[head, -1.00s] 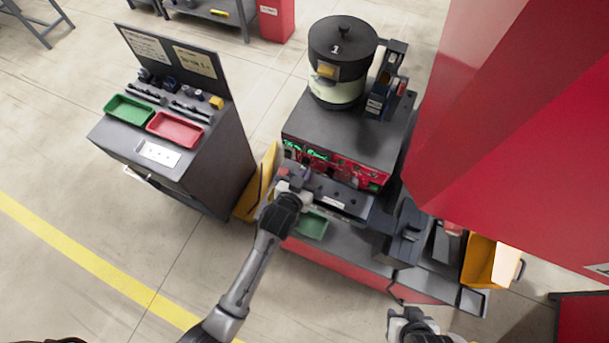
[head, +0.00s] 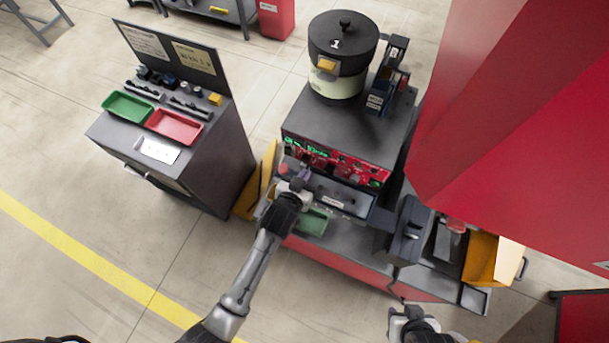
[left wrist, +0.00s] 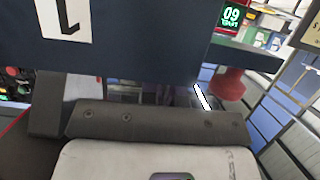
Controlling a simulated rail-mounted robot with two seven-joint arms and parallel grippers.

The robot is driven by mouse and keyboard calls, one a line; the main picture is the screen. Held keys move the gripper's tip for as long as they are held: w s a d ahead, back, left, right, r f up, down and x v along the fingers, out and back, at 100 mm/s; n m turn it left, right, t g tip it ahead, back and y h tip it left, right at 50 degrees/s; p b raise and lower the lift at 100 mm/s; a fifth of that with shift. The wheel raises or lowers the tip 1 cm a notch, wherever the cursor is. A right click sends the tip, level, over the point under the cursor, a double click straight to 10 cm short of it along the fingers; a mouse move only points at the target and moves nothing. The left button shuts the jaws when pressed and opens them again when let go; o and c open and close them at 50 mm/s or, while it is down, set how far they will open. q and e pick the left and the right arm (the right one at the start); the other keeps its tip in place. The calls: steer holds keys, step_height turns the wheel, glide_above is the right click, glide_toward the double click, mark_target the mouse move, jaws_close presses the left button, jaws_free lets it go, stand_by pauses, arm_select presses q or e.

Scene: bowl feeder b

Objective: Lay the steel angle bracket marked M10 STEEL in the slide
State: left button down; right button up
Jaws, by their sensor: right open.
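I cannot make out the steel angle bracket marked M10 STEEL in either view. My left gripper (head: 292,183) is at the front of the feeder stand, beside the left end of a dark ledge (head: 352,205) with a white label. Its fingers are too small and hidden to tell whether they are open or hold anything. The left wrist view shows a dark labelled panel (left wrist: 140,35) close above the gripper body, and a red knob (left wrist: 230,85). My right gripper (head: 407,318) is open at the bottom edge, apart from the stand. I cannot tell which part is the slide.
The black bowl feeder (head: 341,60) marked 1 stands on the machine, above a red control panel (head: 335,163). A small green tray (head: 313,223) lies under my left wrist. A bench at left carries a green tray (head: 127,106) and a red tray (head: 175,127). A red overhang (head: 520,130) fills the right.

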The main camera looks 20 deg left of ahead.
arm_select(q)
steer(key=c, duration=1.3)
jaws_free()
steer(key=shift+d+f, duration=0.1)
steer(key=shift+o, duration=0.2)
steer(key=shift+f, duration=0.15)
steer(key=shift+s, duration=0.15)
steer(key=shift+s+a+r, duration=0.2)
steer(key=shift+s, duration=0.1)
steer(key=b+v, duration=0.1)
steer(key=v, duration=1.2)
steer(key=shift+d+r+b, duration=0.15)
steer(key=shift+d+b, duration=0.25)
